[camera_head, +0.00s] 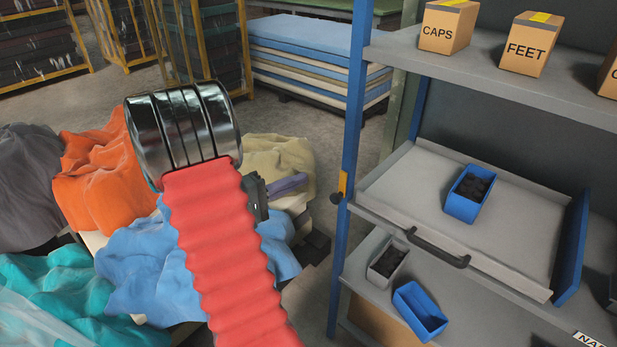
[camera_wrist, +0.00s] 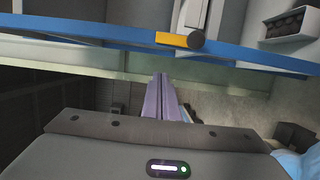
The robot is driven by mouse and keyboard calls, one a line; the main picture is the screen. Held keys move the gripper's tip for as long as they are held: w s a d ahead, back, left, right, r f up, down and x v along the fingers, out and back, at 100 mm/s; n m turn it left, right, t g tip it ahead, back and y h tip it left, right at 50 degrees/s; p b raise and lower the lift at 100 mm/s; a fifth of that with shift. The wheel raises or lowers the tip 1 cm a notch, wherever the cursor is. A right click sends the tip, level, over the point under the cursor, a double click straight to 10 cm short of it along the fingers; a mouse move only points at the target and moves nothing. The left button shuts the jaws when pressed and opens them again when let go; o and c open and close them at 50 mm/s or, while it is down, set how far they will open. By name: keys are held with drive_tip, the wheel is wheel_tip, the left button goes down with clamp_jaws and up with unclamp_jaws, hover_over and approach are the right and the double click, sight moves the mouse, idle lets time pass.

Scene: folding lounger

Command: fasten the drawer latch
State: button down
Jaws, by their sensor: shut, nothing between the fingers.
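The drawer (camera_head: 410,190) is a grey tray with a dark handle (camera_head: 438,249) on its front edge. Its left front corner is close to the blue post. The latch (camera_head: 343,184) is a small yellow-orange piece with a dark round knob, on that post. In the wrist view the latch (camera_wrist: 172,40) lies along the blue post, above the fingertips in the picture. My gripper (camera_head: 304,180) is shut and empty, left of the latch and apart from it. Its purple fingers (camera_wrist: 161,78) point towards the post. Whether the latch touches the drawer cannot be told.
A blue bin (camera_head: 464,208) of dark parts sits in the drawer. A grey bin (camera_head: 380,278) and another blue bin (camera_head: 408,318) stand on the shelf below. Boxes (camera_head: 449,22) stand on the upper shelf. Cloth heaps (camera_head: 140,268) lie at left. Floor beyond is partly clear.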

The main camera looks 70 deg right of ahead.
drive_tip(key=shift+v, duration=1.5)
drive_tip(key=shift+w+f, duration=0.1)
drive_tip(key=shift+w, duration=0.25)
drive_tip(key=shift+s+d, duration=0.1)
drive_tip(key=shift+d, duration=0.1)
drive_tip(key=s+d, duration=0.6)
drive_tip(key=s, duration=0.3)
drive_tip(key=shift+s, duration=0.25)
